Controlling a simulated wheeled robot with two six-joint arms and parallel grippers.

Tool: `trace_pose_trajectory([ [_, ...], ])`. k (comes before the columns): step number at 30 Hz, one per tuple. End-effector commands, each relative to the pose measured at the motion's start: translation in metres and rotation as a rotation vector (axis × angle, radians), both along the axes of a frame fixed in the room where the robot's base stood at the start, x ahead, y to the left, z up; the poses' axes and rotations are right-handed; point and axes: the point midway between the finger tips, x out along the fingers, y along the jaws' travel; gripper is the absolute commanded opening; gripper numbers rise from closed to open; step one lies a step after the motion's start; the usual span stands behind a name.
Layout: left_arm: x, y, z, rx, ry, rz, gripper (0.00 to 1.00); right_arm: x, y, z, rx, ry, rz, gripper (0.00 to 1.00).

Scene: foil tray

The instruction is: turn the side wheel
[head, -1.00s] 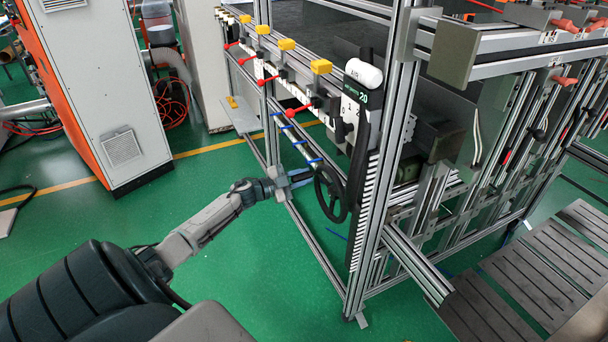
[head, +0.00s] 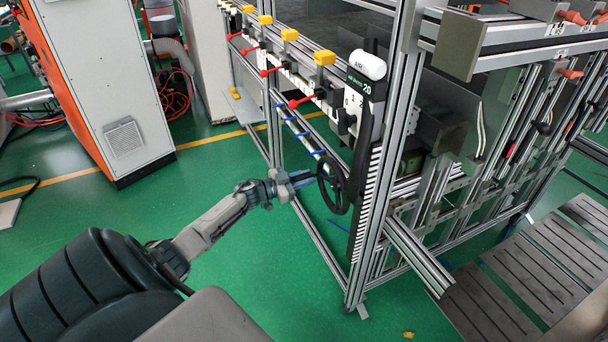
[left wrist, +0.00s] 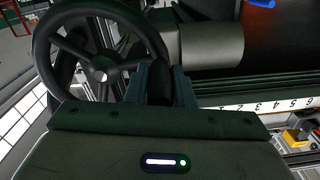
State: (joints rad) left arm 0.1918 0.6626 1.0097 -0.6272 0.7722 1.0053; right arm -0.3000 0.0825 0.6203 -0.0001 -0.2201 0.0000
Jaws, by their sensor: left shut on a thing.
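The side wheel (head: 333,186) is a black spoked handwheel on the side of the metal frame, at the middle of the head view. It fills the upper left of the left wrist view (left wrist: 101,62), with its pale hub facing up the picture. My left gripper (head: 312,178) reaches it from the left. In the left wrist view its two blue-grey fingers (left wrist: 161,82) stand either side of a dark piece at the wheel's right rim and are shut on it. The fingertips are partly hidden. My right gripper is not in view.
The aluminium frame (head: 383,190) stands around the wheel, with a black upright and a striped scale beside it. Red-handled valves and yellow caps (head: 325,58) line the rail above. A grey cabinet (head: 95,80) stands at the left. Green floor (head: 225,180) is free between.

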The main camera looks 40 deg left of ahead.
Motion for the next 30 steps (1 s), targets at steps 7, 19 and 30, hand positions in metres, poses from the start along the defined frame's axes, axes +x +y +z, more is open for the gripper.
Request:
trace_pose_trajectory([
  [7,-0.001,0.000,-0.003,0.000,0.004,0.001,0.00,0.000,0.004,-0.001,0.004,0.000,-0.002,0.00],
  [19,-0.001,0.000,-0.002,0.000,0.002,0.000,0.43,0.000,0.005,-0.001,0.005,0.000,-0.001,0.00],
  [30,-0.023,0.009,-0.004,0.003,0.004,0.000,0.43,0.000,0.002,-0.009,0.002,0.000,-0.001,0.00],
])
